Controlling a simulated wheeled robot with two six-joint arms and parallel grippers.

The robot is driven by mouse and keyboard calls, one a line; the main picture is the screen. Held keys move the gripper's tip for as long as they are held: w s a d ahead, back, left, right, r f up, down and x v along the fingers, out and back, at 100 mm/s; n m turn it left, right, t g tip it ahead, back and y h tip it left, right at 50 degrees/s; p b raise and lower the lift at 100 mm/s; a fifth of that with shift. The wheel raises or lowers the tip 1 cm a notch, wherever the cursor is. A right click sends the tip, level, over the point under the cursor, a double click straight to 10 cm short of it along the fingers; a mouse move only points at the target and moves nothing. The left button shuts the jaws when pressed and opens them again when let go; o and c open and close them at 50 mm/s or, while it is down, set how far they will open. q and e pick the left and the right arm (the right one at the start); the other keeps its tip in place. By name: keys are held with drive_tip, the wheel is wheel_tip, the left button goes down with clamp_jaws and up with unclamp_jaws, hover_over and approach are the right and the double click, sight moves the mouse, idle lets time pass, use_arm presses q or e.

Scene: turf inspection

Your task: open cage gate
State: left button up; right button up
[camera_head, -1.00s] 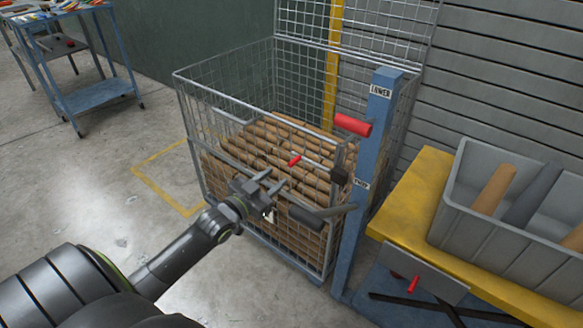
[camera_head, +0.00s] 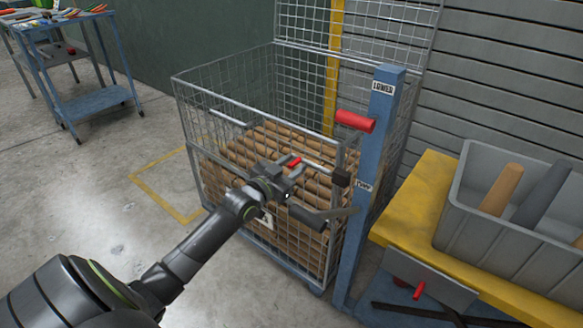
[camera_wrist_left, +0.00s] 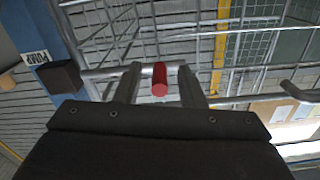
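The wire mesh cage (camera_head: 205,132) stands on the floor, filled with stacked brown rolls (camera_head: 255,145). Its front has a horizontal bar with a small red handle (camera_head: 292,162), which also shows in the left wrist view (camera_wrist_left: 160,80). My left gripper (camera_head: 284,173) is at this handle. In the left wrist view its two fingers (camera_wrist_left: 160,85) are apart, one on each side of the red handle, with gaps showing. A dark block (camera_head: 341,178) sits at the right end of the bar. My right gripper is not in view.
A blue post (camera_head: 378,130) with a red lever grip (camera_head: 355,121) and a "LOWER" label stands right of the cage. A yellow platform (camera_head: 415,205) with a grey bin (camera_head: 455,225) is at right. A blue cart (camera_head: 90,103) stands far left.

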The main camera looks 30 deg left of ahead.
sight(312, 166)
use_arm(q)
drive_tip(key=shift+c, duration=0.5)
clamp_jaws()
